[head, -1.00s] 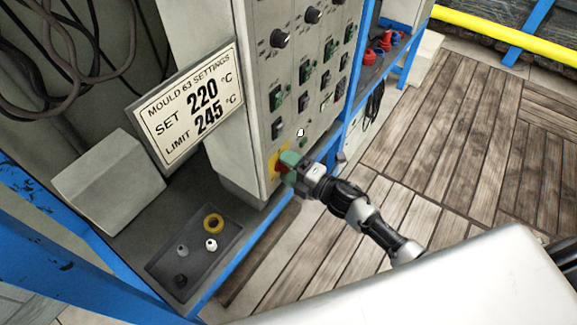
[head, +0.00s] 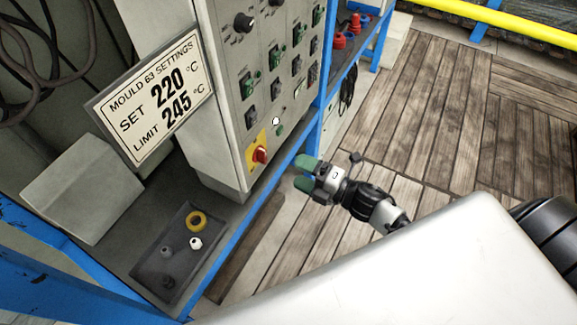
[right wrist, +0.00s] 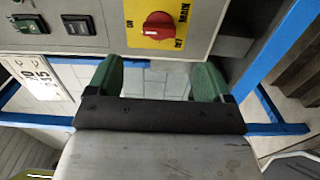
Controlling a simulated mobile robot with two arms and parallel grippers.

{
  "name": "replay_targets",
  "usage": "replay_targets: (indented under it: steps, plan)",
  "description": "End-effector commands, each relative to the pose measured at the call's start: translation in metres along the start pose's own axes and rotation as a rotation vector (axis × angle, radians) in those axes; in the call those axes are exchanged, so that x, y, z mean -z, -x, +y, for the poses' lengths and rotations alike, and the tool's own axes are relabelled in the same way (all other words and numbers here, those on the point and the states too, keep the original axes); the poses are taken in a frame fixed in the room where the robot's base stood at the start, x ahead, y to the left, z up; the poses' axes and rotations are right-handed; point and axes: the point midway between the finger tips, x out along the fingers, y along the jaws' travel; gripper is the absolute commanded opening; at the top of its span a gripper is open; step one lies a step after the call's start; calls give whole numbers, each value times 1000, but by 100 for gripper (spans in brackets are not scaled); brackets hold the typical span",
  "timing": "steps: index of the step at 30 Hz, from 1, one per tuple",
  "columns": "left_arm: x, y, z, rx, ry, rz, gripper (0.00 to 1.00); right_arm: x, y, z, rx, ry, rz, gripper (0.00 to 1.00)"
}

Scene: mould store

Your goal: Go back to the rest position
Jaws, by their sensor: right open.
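My right gripper (head: 305,173) is open and empty, with green fingertips, in front of the control cabinet in the head view. It is apart from the red main switch (head: 261,154) on its yellow plate, to the right of it. In the right wrist view the two green fingers (right wrist: 152,80) stand wide apart with nothing between them. The red switch (right wrist: 158,26) shows beyond them at the top. My left gripper is not in view.
The control panel (head: 236,115) carries several knobs and switches. A settings sign (head: 155,97) stands at left. A dark tray (head: 150,268) with a yellow ring (head: 196,222) and small parts lies on the shelf. Blue frame rails (head: 240,242) edge the shelf. Wooden floor (head: 430,120) is clear at right.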

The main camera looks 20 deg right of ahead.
Motion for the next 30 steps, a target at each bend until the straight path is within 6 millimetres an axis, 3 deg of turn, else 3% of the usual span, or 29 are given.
replay_targets:
  steps: [20, 23, 25, 30]
  plan:
    - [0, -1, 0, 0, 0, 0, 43, -2, 6, -4, 8, -15, -12, 81]
    - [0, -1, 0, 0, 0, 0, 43, -10, 12, -30, 49, -104, -79, 81]
    - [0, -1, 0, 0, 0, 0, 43, -18, 21, -64, 104, -221, -168, 81]
    - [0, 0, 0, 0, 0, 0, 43, -22, 70, -180, 285, -606, -475, 81]
